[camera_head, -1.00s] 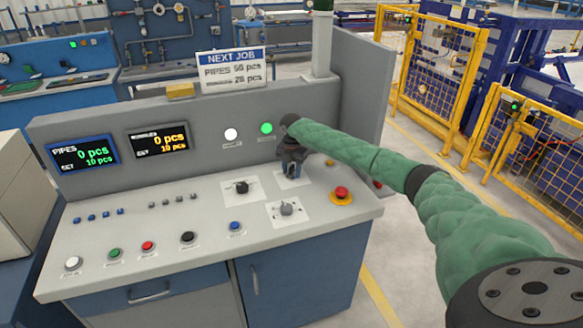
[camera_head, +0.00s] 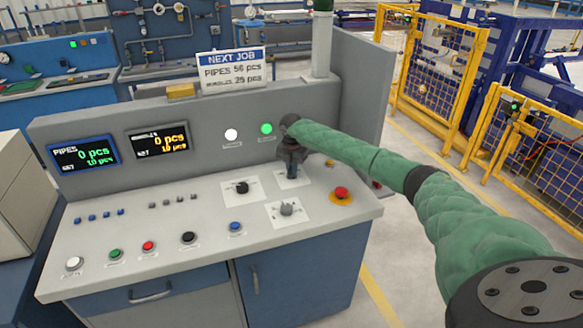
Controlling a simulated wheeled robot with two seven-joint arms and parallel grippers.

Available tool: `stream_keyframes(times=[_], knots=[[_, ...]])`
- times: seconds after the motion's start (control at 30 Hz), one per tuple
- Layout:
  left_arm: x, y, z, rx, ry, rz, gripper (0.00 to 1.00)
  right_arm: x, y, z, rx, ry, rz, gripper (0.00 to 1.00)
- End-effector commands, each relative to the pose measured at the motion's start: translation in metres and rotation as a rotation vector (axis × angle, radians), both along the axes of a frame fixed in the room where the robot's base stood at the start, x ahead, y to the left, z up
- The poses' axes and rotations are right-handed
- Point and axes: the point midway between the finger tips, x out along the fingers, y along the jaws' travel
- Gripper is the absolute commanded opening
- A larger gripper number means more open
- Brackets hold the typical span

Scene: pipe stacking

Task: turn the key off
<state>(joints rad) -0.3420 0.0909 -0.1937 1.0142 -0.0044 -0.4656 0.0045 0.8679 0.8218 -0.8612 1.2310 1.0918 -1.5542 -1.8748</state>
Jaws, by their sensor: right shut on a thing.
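My right gripper (camera_head: 292,168) reaches in from the right and points down at the white plate (camera_head: 304,182) at the back right of the control panel. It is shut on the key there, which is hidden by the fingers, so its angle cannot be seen. The green lamp (camera_head: 266,128) and the white lamp (camera_head: 231,134) on the back wall of the panel look bright. My left gripper does not show.
A red mushroom button (camera_head: 341,193) on a yellow base is right of the gripper. Two rotary switches, one black (camera_head: 241,187) and one grey (camera_head: 287,209), sit nearby. Coloured push buttons line the front. Yellow fencing (camera_head: 440,85) stands behind at right.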

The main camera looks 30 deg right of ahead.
Motion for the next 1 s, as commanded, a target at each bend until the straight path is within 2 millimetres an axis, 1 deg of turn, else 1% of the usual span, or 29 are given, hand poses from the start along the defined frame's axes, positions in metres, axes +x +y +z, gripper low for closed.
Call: stream_keyframes(times=[0.17, 0.27, 0.43, 0.53, 0.87, 1.0], knots=[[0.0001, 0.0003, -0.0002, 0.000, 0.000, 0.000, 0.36, 0.0001, 0.0001, 0.0001, 0.000, 0.000, 0.010, 0.00], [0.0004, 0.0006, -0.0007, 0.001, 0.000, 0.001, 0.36, 0.0001, 0.0001, 0.0000, 0.000, 0.000, 0.073, 0.00], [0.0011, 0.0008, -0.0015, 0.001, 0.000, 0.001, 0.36, 0.0000, 0.0001, -0.0001, 0.000, 0.000, 0.228, 0.00], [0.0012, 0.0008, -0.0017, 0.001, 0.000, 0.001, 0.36, 0.0001, 0.0002, 0.0001, 0.000, 0.000, 0.284, 0.00], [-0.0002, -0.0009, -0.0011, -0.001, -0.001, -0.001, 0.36, 0.0001, 0.0002, 0.0002, 0.000, 0.000, 0.304, 0.00], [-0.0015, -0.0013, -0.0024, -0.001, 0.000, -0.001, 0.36, 0.0001, 0.0002, -0.0001, 0.000, 0.000, 0.374, 0.00]])
